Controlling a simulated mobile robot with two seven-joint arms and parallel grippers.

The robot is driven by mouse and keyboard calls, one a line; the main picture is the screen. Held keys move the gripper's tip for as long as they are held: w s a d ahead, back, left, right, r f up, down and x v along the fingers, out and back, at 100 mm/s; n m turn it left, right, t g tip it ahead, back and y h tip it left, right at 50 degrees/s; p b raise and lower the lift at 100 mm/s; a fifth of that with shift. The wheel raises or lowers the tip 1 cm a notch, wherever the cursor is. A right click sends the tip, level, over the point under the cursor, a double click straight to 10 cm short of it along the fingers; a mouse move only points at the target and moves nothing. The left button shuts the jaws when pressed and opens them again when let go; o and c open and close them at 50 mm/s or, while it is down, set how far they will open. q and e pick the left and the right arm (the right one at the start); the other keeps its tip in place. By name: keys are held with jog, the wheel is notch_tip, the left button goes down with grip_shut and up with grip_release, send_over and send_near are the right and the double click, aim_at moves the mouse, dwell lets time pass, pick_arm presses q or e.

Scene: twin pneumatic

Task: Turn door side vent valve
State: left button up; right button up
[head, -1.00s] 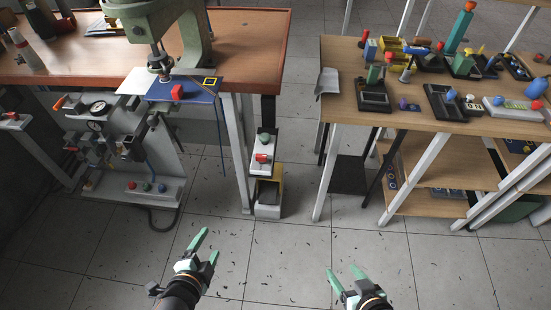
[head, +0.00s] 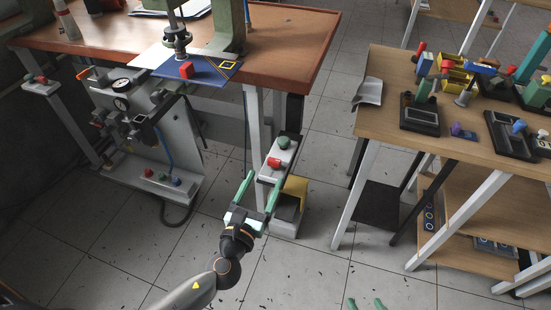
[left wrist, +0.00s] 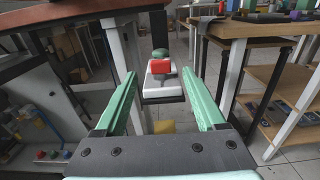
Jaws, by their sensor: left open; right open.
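A pneumatic panel (head: 180,150) with gauges, dark fittings and a blue hose stands under the workbench in the head view. A small red handle (head: 83,74) shows at its upper left; I cannot tell which part is the door side vent valve. My left gripper (head: 259,190) is open and empty, right of the panel, and looks close to a white box with a red knob (head: 274,162) and a green knob (head: 283,142). In the left wrist view the red knob (left wrist: 165,67) appears between the open fingers, beyond their tips. My right gripper (head: 366,304) is open at the bottom edge, mostly cut off.
A wooden workbench (head: 290,50) with a press stands above the panel. A pedal-like box with a yellow cover (head: 294,190) stands on the floor below the knob box. A table (head: 385,110) with several coloured devices is at the right. Tiled floor is open in front.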

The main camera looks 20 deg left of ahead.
aim_at(273, 162)
pick_arm(q)
jog(key=w, duration=0.8)
jog(key=shift+d, duration=0.15)
grip_shut()
dwell(0.3)
